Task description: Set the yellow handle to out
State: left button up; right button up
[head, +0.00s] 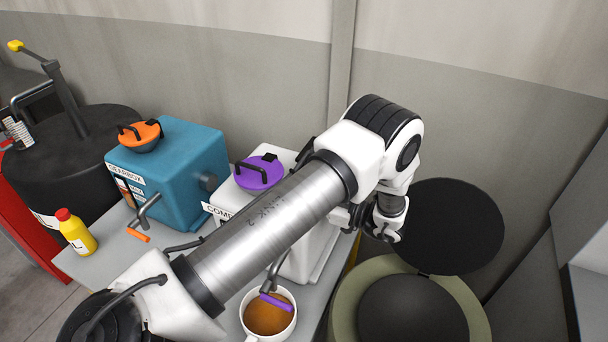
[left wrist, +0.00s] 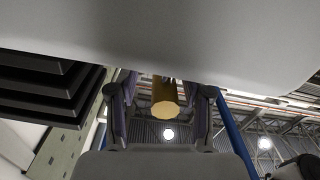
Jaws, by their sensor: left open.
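In the head view a lever with a yellow grip (head: 15,45) rises from a black drum (head: 85,135) at the far left. My left arm crosses the picture from the lower left, with its wrist end at the right, far from that lever. In the left wrist view the left gripper (left wrist: 161,100) is open. A dull yellow cylinder (left wrist: 165,108) shows between its fingers, round end towards the camera. I cannot tell what it belongs to, or whether the fingers touch it. The right gripper is not in view.
A teal gearbox (head: 190,175) with an orange cap (head: 140,135), an oil bottle (head: 76,232) and a white box with a purple cap (head: 260,173) stand on the grey bench. A mug of brown liquid (head: 268,314) is under my arm. An open round container (head: 350,310) stands right.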

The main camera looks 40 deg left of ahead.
pick_arm(q)
jog(key=shift+s+d+r, duration=0.25)
jog(key=shift+d+r, duration=0.05)
jog(key=shift+d, duration=0.15)
jog(key=c, duration=0.4)
grip_shut()
notch_tip(320, 180, up, 9)
jog(key=p, duration=0.4)
jog(key=shift+r, duration=0.2)
jog(key=shift+w, duration=0.15)
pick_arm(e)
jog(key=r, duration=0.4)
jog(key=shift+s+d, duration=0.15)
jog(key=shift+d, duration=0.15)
pick_arm(q)
jog(key=shift+o, duration=1.2)
grip_release()
jog(key=shift+o, duration=0.8)
jog(key=shift+a, duration=0.25)
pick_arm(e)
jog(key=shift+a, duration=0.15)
pick_arm(q)
jog(key=shift+d, duration=0.1)
